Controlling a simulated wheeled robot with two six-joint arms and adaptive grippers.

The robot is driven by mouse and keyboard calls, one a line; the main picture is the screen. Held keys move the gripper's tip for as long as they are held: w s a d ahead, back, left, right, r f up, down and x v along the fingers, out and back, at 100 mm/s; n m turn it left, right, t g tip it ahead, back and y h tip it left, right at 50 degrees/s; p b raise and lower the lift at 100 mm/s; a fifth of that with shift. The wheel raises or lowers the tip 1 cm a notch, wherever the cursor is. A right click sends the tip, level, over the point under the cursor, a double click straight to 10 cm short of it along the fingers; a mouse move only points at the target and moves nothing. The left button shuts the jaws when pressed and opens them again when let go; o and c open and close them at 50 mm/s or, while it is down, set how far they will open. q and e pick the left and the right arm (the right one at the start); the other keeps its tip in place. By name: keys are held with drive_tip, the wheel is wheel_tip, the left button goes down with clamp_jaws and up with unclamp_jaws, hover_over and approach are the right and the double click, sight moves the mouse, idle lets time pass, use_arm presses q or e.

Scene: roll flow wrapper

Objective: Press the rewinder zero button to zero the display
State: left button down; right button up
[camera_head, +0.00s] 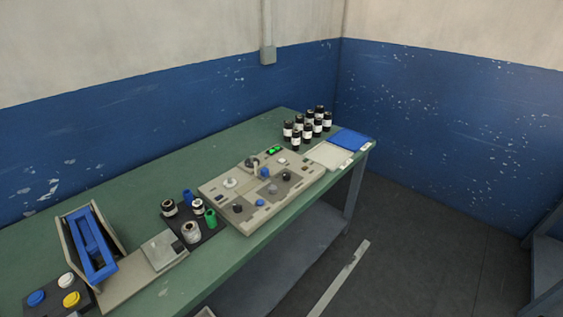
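The rewinder is a beige flat unit (222,202) on the green table, right of the table's middle. It carries knobs, spindles and discs. A small dark display with green lit digits (273,150) sits at its back edge; the digits are too small to read. A small white round part (282,161) lies just in front of the display. A blue round part (260,202) is near the front edge. I cannot tell which of these is the zero button. Neither of my grippers is in view.
Several dark bottles with white labels (298,140) stand at the back right, beside a blue tray (368,143) and a pale tray (322,157). A dark tray (213,229) with rolls, a blue-framed device (84,232) and coloured caps (36,298) are left. The front right floor is mostly open.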

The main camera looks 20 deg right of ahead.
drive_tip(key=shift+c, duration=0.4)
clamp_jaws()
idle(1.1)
